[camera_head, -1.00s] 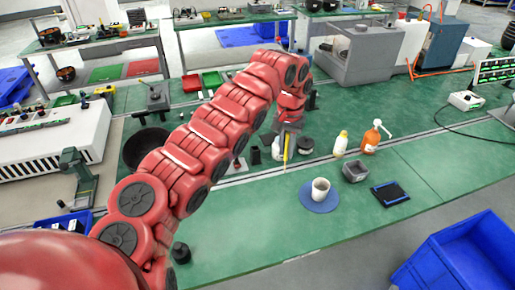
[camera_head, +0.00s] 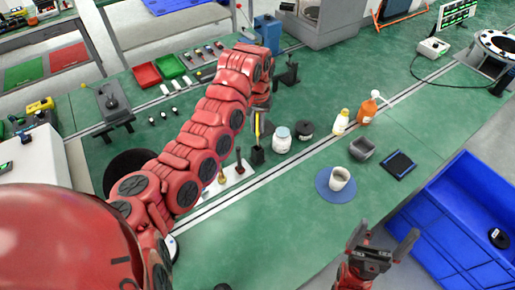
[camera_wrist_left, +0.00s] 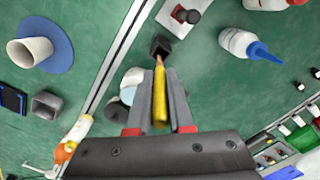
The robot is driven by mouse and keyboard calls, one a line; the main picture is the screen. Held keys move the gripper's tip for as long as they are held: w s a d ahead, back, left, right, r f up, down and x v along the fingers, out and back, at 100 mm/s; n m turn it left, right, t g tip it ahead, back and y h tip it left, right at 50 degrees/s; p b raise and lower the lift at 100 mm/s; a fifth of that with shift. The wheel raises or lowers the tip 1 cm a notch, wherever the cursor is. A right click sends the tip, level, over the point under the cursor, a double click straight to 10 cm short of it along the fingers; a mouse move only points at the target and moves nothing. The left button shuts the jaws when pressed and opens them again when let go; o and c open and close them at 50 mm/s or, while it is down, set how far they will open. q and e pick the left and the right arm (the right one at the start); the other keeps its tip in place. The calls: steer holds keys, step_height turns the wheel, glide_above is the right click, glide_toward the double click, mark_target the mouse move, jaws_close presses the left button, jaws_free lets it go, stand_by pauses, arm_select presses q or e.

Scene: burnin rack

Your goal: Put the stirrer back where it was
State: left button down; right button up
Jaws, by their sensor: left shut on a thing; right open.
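The stirrer has a yellow handle; it shows in the head view (camera_head: 257,126) and the left wrist view (camera_wrist_left: 160,105). My left gripper (camera_head: 259,112) is shut on the handle and holds the stirrer about upright, its thin end down. A small square black holder (camera_head: 257,157) is right below it; it also shows in the left wrist view (camera_wrist_left: 168,45). The thin end meets the holder's opening in the picture; I cannot tell how deep it sits. My right gripper (camera_head: 383,240) is open and empty at the front edge of the bench.
A white lidded jar (camera_head: 281,141) and a dark round item (camera_head: 304,130) stand right of the holder. A white plate with upright pieces (camera_head: 232,176) is close on its left. A white cup (camera_head: 339,178) stands on a blue round mat (camera_head: 323,190).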

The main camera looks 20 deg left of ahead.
mark_target(257, 134)
arm_select(q)
step_height(257, 134, down, 4)
steer(key=shift+r+p, duration=0.1)
steer(key=shift+p, duration=0.7)
steer(key=shift+f, duration=0.4)
step_height(257, 134, down, 4)
steer(key=shift+r+p, duration=0.15)
steer(key=shift+p, duration=0.6)
steer(key=c, duration=0.8)
jaws_free()
